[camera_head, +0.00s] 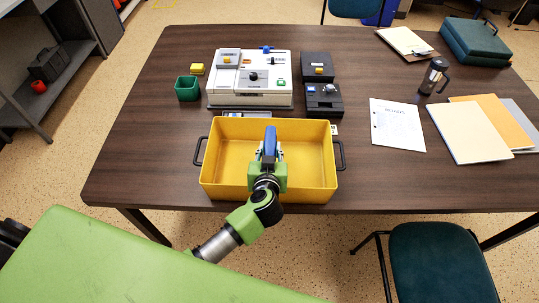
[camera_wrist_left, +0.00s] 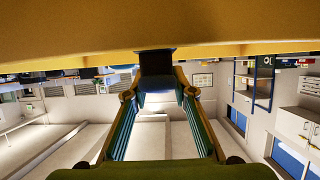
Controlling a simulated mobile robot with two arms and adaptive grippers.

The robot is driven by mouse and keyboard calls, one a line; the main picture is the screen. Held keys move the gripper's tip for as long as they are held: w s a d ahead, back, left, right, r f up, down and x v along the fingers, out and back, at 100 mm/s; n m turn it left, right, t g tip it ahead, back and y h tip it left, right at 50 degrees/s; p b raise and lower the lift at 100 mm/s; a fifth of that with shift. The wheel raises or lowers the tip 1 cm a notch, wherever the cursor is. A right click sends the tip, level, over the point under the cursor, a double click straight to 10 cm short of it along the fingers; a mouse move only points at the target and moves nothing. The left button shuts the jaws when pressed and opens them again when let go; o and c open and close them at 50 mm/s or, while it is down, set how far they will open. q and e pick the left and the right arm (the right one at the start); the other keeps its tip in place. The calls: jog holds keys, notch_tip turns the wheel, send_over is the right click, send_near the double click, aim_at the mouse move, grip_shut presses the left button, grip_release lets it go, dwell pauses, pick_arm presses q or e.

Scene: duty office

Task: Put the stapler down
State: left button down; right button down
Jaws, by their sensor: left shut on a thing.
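My left gripper (camera_head: 268,160) reaches over the front of a yellow bin (camera_head: 220,191) on the table. It is shut on a blue stapler (camera_head: 270,139), which points up and away from the jaws in the head view. The stapler is seen against the bin's inside; I cannot tell whether it touches the bin. In the left wrist view the stapler (camera_wrist_left: 156,62) shows as a dark end between the fingertips, close to the yellow bin (camera_wrist_left: 160,22). My right gripper is not in view.
Behind the bin stand a white device (camera_head: 237,97), black boxes (camera_head: 323,101) and a green cup (camera_head: 187,88). The table (camera_head: 132,145) is bare left of the bin. A chair (camera_head: 440,262) stands front right.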

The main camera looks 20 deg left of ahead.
pick_arm(q)
jog(key=shift+w+a+f, duration=0.1)
jog(key=shift+w+f, duration=0.15)
notch_tip(320, 180, down, 3)
jog(key=shift+w+a+f+b, duration=0.1)
jog(key=shift+w+b, duration=0.05)
jog(key=shift+b, duration=0.15)
jog(key=shift+f, duration=0.15)
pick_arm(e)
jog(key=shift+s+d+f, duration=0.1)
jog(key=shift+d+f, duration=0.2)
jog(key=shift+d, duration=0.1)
pick_arm(q)
jog(key=shift+f, duration=0.1)
